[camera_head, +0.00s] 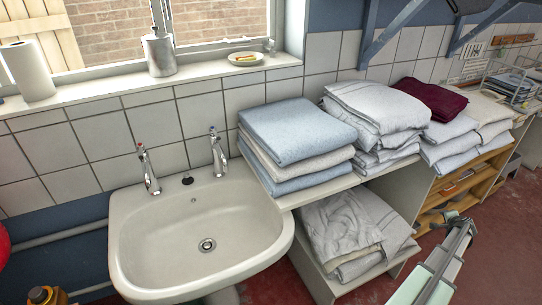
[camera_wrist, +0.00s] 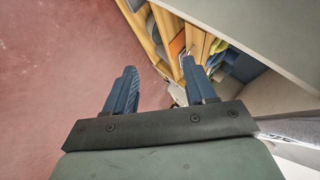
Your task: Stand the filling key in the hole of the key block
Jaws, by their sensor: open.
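I cannot make out the filling key or the key block for certain in either view. My gripper (camera_wrist: 158,66) is open, its two blue fingers apart with nothing held between them. In the wrist view it points toward a wooden shelf unit (camera_wrist: 168,22) holding small, partly hidden items. In the head view, what looks like my pale green arm is at the lower right, its end (camera_head: 455,218) in front of the same wooden shelves (camera_head: 463,187). The fingers are too small to tell there.
A white sink (camera_head: 150,270) with two taps stands at the left. Folded blue linen (camera_head: 297,125) and white linen (camera_head: 365,105) lie on the counter. The windowsill holds a metal canister (camera_head: 159,55) and a soap dish (camera_head: 246,59). The red floor (camera_wrist: 50,70) is clear beside the shelves.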

